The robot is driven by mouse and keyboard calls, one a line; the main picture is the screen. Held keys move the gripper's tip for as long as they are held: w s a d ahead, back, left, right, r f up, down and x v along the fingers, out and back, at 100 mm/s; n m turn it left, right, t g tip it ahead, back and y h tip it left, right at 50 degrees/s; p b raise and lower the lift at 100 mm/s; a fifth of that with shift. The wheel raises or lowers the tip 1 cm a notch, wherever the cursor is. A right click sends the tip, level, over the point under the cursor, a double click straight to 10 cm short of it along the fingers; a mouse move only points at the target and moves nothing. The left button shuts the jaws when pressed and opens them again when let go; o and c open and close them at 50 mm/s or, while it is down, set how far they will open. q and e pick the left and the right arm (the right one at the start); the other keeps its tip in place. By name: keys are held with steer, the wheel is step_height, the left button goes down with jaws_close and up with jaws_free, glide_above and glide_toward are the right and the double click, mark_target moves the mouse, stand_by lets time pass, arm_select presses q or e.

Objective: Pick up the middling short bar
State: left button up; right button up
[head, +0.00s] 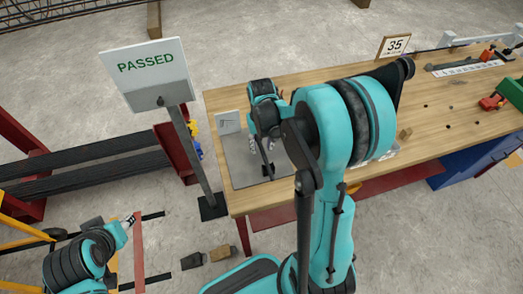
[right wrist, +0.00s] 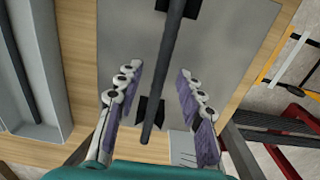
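A dark round bar (right wrist: 168,60) runs lengthwise between the fingers of my right gripper in the right wrist view, across black supports (right wrist: 149,110) on a grey plate (right wrist: 222,40). My right gripper (right wrist: 158,100) is open, with white-and-purple fingers on both sides of the bar and visible gaps to it. In the head view the right gripper hangs over the grey plate (head: 242,168) on the wooden table, partly hidden by my arm. My left gripper (head: 128,221) is at the lower left, off the table; its opening is too small to tell.
A grey tray (right wrist: 45,95) with another dark bar (right wrist: 22,62) lies beside the plate. A PASSED sign (head: 150,70) stands at the table's left end. Racked long bars (head: 85,170) are farther left. A 35 card (head: 394,46) and tools are toward the right.

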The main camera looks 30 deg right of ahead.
steer(key=shift+r, duration=0.1)
jaws_close()
